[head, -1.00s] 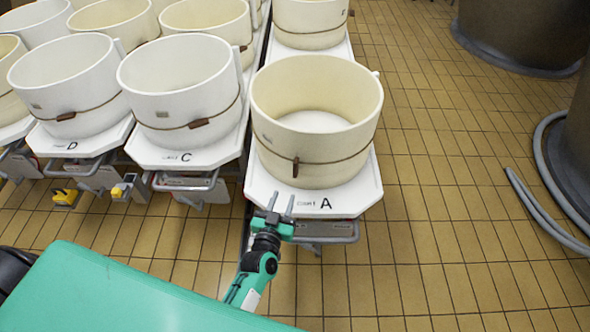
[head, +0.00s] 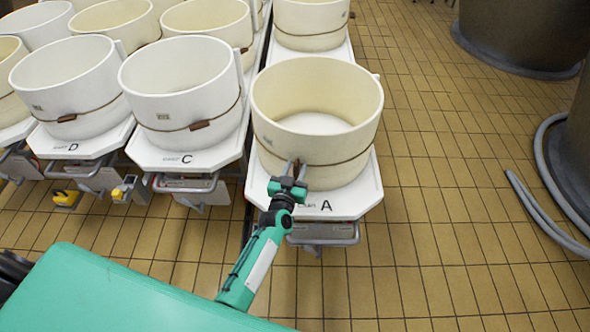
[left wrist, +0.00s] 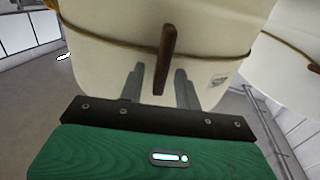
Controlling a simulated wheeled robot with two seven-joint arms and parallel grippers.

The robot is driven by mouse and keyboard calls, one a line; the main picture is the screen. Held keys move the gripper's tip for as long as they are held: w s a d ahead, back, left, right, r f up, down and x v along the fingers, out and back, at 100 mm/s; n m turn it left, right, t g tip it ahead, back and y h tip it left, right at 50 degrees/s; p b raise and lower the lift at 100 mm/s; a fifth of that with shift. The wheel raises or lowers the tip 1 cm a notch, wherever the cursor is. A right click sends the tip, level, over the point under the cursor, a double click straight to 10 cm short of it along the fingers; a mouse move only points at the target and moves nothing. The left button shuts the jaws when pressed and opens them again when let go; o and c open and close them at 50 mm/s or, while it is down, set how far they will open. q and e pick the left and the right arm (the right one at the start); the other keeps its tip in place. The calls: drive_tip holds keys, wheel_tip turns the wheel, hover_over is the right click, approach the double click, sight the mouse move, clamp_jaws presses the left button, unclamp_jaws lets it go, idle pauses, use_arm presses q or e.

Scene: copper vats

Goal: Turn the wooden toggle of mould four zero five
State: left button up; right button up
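The cream mould (head: 316,100) stands on the white platform marked A (head: 350,203), with a dark cord around it. Its number is too small to read in the head view. The wooden toggle (left wrist: 167,58) hangs on the cord and is upright in the left wrist view. My left gripper (head: 295,165) is at the front of this mould and partly hides the toggle in the head view. My right gripper is not in view.
White moulds with toggles stand on platforms C (head: 180,90) and D (head: 68,86) to the left. Another mould (head: 312,22) is behind A. Tiled floor (head: 440,220) is open on the right, with a grey hose (head: 545,212) and dark vats beyond.

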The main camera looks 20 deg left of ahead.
use_arm(q)
clamp_jaws()
